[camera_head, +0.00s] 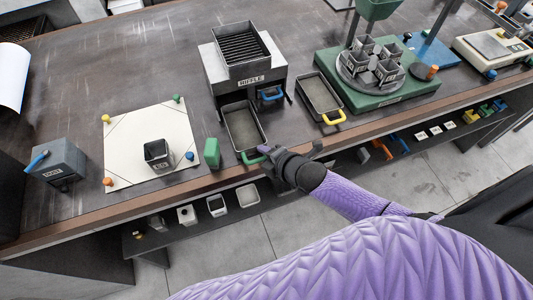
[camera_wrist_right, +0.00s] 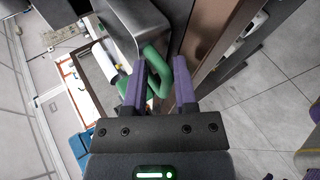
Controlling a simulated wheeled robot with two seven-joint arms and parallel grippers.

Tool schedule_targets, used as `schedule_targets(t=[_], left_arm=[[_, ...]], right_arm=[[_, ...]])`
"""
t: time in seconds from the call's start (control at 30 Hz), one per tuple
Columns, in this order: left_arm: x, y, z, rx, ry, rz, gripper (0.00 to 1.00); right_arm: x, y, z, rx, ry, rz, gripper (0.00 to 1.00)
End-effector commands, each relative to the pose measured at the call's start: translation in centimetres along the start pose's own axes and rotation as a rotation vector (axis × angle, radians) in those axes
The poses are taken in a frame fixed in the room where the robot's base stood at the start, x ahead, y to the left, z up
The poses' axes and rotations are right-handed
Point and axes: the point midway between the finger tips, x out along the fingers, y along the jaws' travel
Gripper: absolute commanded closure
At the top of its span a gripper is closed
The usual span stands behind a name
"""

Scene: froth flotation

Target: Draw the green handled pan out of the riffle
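The green handled pan (camera_head: 243,128) is a dark grey tray with a green handle (camera_head: 252,157). It lies in front of the box marked RIFFLE (camera_head: 252,78), most of its length outside, its far end close to the riffle's front. My right gripper (camera_head: 266,152) is at the handle, by the table's front edge. In the right wrist view the two purple fingers (camera_wrist_right: 159,88) stand apart, one on each side of the green handle (camera_wrist_right: 156,62). A gap shows between them; firm contact is hard to see. My left gripper is not in view.
A blue handled pan (camera_head: 271,93) sits at the riffle's right side. A yellow handled pan (camera_head: 320,95) lies to the right. A green block (camera_head: 212,153) stands just left of the green handled pan. A white mat (camera_head: 130,130) with a small dark cup (camera_head: 158,155) is further left.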

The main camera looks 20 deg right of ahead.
Motion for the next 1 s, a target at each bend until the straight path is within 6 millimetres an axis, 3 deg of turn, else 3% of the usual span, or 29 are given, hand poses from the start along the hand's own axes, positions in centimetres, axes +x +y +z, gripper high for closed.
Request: schedule_targets(t=[0.03, 0.2, 0.5, 0.8, 1.0], left_arm=[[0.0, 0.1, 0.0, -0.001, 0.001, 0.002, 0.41], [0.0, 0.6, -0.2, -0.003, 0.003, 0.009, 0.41], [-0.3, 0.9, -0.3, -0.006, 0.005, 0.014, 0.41], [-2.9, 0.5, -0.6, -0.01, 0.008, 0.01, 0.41], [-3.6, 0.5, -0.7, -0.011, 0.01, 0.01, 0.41]], right_arm=[[0.0, -0.1, 0.0, 0.002, 0.0, -0.004, 0.61], [0.0, -0.1, 0.0, 0.001, 0.0, -0.003, 0.25], [-0.6, -0.1, 0.0, 0.001, 0.0, -0.006, 0.24], [-6.8, 0.2, 0.0, 0.0, 0.001, -0.002, 0.24], [-9.5, 0.1, 0.0, 0.0, 0.0, 0.001, 0.24]])
